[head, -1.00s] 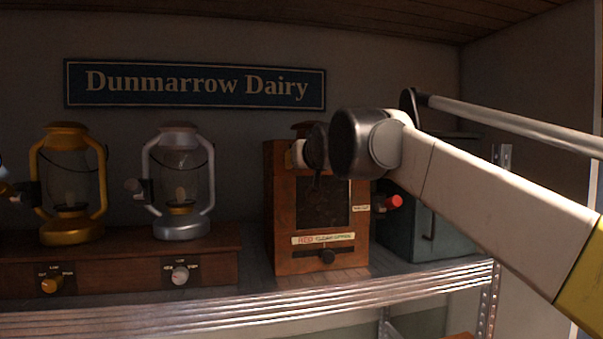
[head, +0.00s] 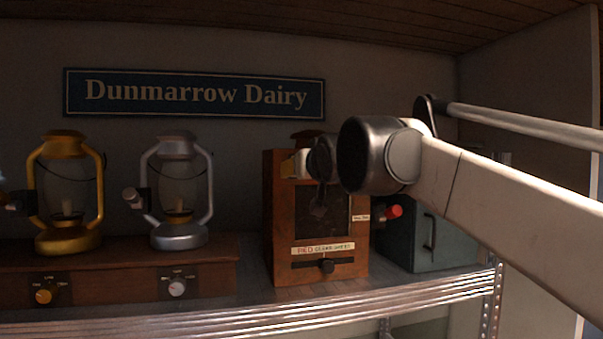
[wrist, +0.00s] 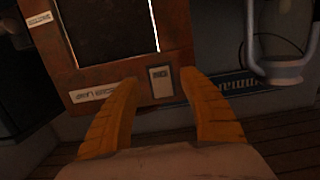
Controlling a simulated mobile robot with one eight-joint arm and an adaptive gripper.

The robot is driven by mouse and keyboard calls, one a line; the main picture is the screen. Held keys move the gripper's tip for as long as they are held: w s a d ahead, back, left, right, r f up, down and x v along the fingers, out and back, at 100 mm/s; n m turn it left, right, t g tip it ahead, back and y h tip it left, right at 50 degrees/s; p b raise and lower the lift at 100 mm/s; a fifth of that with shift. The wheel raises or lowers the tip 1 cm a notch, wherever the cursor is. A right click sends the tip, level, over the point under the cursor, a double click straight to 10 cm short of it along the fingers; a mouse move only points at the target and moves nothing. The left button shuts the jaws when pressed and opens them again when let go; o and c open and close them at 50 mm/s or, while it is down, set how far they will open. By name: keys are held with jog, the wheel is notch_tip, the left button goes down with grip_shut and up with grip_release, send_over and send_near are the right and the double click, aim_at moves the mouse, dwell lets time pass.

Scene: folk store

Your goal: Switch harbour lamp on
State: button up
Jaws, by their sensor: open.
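No name for the harbour lamp is readable. My gripper (head: 296,163) is at the box's upper front, partly hidden by my wrist. In the wrist view, which looks upside down, my gripper (wrist: 158,76) is open, its two orange fingers either side of a small pale switch plate (wrist: 161,82) on the box (wrist: 178,30). Contact cannot be told. A gold lantern (head: 67,241) and a silver lantern (head: 179,236) stand left.
The lanterns stand on a wooden base (head: 110,285) with a gold knob (head: 43,297) and a silver knob (head: 177,288). A teal box (head: 450,243) stands right of the wooden box, partly behind my arm. The metal shelf edge (head: 250,315) runs along the front.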

jog(key=v, duration=0.9)
jog(key=shift+w, duration=0.1)
